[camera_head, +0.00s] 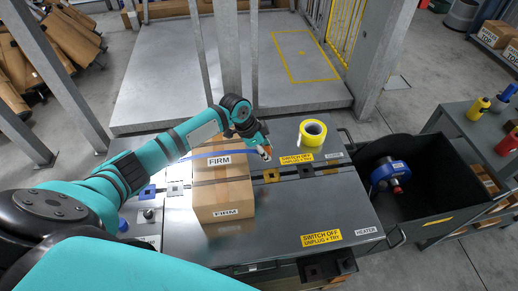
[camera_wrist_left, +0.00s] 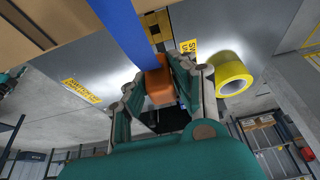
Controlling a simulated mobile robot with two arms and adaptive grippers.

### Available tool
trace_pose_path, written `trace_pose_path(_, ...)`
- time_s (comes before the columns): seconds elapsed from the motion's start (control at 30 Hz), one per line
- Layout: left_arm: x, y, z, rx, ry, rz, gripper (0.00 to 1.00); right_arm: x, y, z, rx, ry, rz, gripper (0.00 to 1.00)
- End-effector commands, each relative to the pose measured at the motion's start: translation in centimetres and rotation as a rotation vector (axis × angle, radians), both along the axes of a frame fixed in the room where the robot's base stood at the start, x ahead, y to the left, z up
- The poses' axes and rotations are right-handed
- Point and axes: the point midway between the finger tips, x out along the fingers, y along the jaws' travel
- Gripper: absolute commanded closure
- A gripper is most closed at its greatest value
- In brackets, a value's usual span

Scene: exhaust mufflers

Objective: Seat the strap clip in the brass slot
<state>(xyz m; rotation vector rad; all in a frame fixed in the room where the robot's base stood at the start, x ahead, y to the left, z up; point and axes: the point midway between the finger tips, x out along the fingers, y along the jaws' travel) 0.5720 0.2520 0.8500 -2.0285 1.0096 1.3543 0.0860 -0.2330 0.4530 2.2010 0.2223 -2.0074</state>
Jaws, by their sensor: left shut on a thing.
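My left gripper (camera_head: 265,152) is shut on the orange strap clip (camera_wrist_left: 158,86) at the end of a blue strap (camera_head: 215,153). The strap runs across the top of a cardboard box marked FIRM (camera_head: 221,190); it also shows in the left wrist view (camera_wrist_left: 127,35). The gripper and clip are just right of the box, behind the brass slot (camera_head: 272,175) on the metal bench (camera_head: 340,208), and apart from it. In the left wrist view a brass-coloured piece (camera_wrist_left: 157,24) shows beyond the clip. My right gripper is not in view.
A yellow tape roll (camera_head: 312,132) lies right of the gripper. A black slot (camera_head: 307,169), a grey slot (camera_head: 175,188) and a blue slot (camera_head: 147,191) line the bench. A black bin (camera_head: 430,195) holding a blue-and-grey device (camera_head: 387,174) stands to the right.

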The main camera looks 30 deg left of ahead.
Motion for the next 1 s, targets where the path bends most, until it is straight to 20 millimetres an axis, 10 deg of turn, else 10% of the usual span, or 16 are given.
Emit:
trace_pose_path(0.4,1.3,-1.6,-5.1,-0.001,-0.001,0.0,1.0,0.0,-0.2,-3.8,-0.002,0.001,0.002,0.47)
trace_pose_path(1.0,1.4,-1.7,-5.6,-0.001,-0.001,0.024,1.0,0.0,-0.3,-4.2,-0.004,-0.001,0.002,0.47)
